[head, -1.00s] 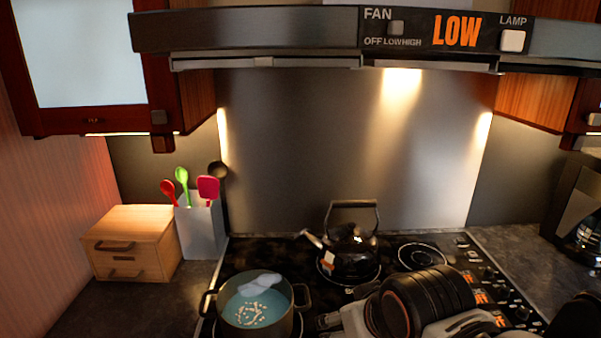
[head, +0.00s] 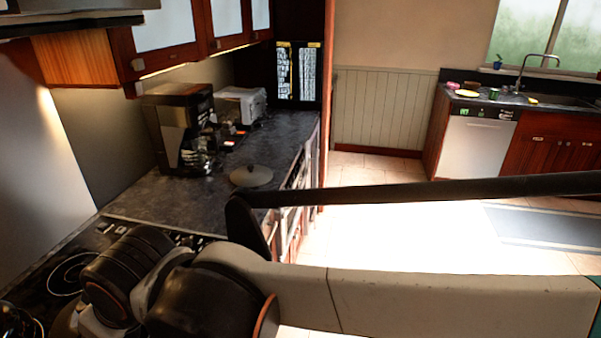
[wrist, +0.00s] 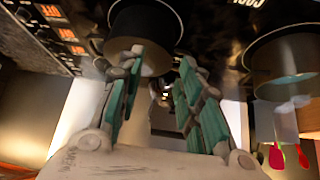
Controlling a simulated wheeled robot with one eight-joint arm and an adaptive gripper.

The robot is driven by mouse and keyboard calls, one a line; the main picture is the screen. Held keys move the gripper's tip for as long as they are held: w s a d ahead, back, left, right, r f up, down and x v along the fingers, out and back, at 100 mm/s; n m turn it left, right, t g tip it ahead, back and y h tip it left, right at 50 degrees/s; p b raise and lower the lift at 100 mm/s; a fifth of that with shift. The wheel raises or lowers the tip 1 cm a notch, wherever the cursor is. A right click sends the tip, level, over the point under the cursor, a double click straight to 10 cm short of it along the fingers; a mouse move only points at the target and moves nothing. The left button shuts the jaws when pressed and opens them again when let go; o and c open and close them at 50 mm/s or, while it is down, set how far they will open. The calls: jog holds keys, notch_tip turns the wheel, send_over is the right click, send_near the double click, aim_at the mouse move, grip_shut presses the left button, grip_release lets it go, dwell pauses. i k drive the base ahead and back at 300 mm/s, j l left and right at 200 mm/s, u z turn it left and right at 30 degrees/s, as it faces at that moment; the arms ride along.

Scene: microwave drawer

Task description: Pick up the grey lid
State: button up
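The grey lid (head: 251,177) lies on the dark counter in the head view, right of the stove and in front of the coffee maker. It is round and shallow, with a small knob on top. My gripper (wrist: 161,72) shows in the wrist view with its two teal-padded fingers apart and nothing visible between them. The wrist view looks toward the stove area and does not show the lid. In the head view my arm crosses the foreground, but the fingers cannot be made out.
A coffee maker (head: 180,130) and a toaster (head: 240,106) stand behind the lid. The counter (head: 150,197) around the lid is mostly clear. A pot with blue liquid (wrist: 284,62) and red and green utensils (wrist: 283,157) show in the wrist view. Open floor lies right of the counter.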

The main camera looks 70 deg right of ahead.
aim_at(250, 175)
jog(key=z, duration=1.85)
jog(key=u, duration=3.05)
jog(key=k, duration=0.6)
jog(key=z, duration=1.8)
jog(key=i+l+z, duration=0.35)
jog(key=i+l, duration=0.25)
jog(key=i+l+z, duration=0.3)
jog(key=i+l, duration=0.35)
jog(key=i, duration=0.05)
